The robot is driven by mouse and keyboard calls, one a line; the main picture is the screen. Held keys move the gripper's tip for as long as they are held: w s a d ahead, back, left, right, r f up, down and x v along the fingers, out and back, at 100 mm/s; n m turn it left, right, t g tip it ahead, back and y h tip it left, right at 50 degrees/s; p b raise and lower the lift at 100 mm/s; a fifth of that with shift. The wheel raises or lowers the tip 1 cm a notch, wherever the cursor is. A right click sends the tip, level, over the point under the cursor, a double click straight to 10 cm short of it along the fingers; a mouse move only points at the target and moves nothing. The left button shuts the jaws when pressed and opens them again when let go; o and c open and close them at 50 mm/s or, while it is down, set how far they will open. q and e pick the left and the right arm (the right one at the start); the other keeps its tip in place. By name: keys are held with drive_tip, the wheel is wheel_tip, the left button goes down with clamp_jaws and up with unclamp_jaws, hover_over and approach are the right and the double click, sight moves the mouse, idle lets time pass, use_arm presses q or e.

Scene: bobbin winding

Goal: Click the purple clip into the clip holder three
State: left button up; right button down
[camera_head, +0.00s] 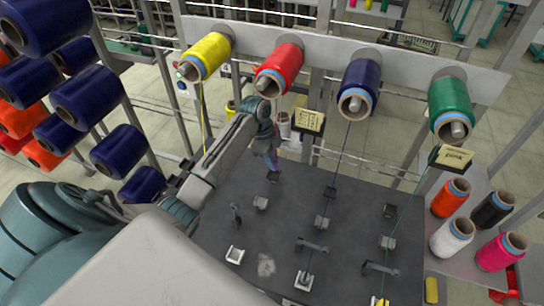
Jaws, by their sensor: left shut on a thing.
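My left gripper (271,162) reaches over the far left part of the dark work board (285,222). It is shut, and purple and pink colour shows at its fingers, where it holds the purple clip (272,159). The clip is small and mostly hidden by the fingers. Just below the fingertips is a small dark holder (273,176); I cannot tell whether the clip touches it. No number marks holder three legibly. My right gripper is not in view.
Yellow (205,57), red (279,70), navy (359,86) and green (450,108) spools hang above the board, with threads running down. A rack of navy and orange spools is at left. Loose spools (452,237) stand at right. Small brackets (312,245) rise from the board.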

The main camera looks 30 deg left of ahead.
use_arm(q)
drive_tip(key=shift+f+b, duration=0.75)
drive_tip(key=shift+f, duration=1.05)
drive_tip(key=o, duration=1)
